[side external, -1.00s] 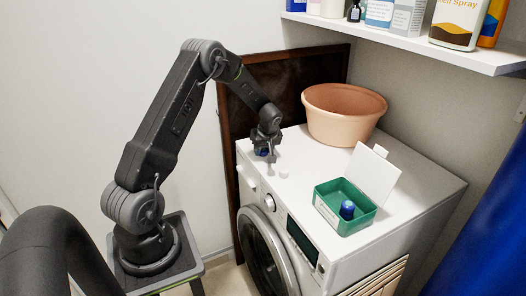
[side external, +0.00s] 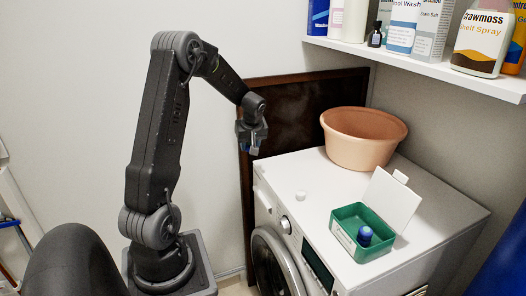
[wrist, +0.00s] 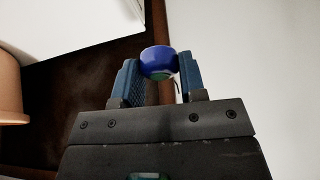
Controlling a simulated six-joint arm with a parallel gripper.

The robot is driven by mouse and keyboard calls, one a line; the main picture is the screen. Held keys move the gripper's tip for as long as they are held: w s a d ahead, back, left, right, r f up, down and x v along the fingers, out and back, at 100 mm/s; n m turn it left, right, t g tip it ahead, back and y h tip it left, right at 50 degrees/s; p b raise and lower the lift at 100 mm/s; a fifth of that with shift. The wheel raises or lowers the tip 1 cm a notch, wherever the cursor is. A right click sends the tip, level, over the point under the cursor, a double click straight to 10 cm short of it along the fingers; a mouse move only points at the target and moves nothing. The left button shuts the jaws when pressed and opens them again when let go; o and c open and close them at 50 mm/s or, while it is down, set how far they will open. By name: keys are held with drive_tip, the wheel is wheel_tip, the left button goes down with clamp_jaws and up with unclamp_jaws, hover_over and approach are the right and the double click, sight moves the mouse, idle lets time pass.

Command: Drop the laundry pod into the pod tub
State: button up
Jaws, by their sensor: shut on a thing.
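My gripper (side external: 252,146) is raised beside the back left of the washing machine, in front of a dark brown panel. In the wrist view its two blue-padded fingers (wrist: 156,78) are shut on a rounded blue laundry pod (wrist: 157,60) with some green on its underside. The pod is hardly visible in the side view. The pod tub (side external: 338,232) is an open green box with a white label, on the front right of the machine top, well apart from my gripper. A blue pod-like piece (side external: 365,235) stands inside it. The tub's white lid (side external: 391,198) is tilted up behind.
A terracotta basin (side external: 362,140) stands at the back of the washing machine (side external: 322,190). A small white round piece (side external: 300,196) lies near its left edge. A shelf (side external: 430,68) with bottles overhangs at the upper right. The machine top between basin and tub is clear.

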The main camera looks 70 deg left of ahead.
drive_tip(key=shift+s+a+r, duration=0.2)
drive_tip(key=shift+s+r, duration=0.1)
drive_tip(key=shift+s, duration=0.15)
drive_tip(key=shift+w, duration=0.1)
drive_tip(key=w+d+m+t, duration=0.1)
drive_tip(key=w+d+m, duration=0.2)
drive_tip(key=w+d, duration=0.65)
drive_tip(key=m+t+h, duration=0.2)
drive_tip(key=m, duration=0.4)
hover_over(367, 227)
drive_tip(key=shift+s+r, duration=0.35)
drive_tip(key=shift+s, duration=0.1)
drive_tip(key=shift+d, duration=0.35)
drive_tip(key=shift+d+f, duration=0.1)
drive_tip(key=shift+f, duration=2.9)
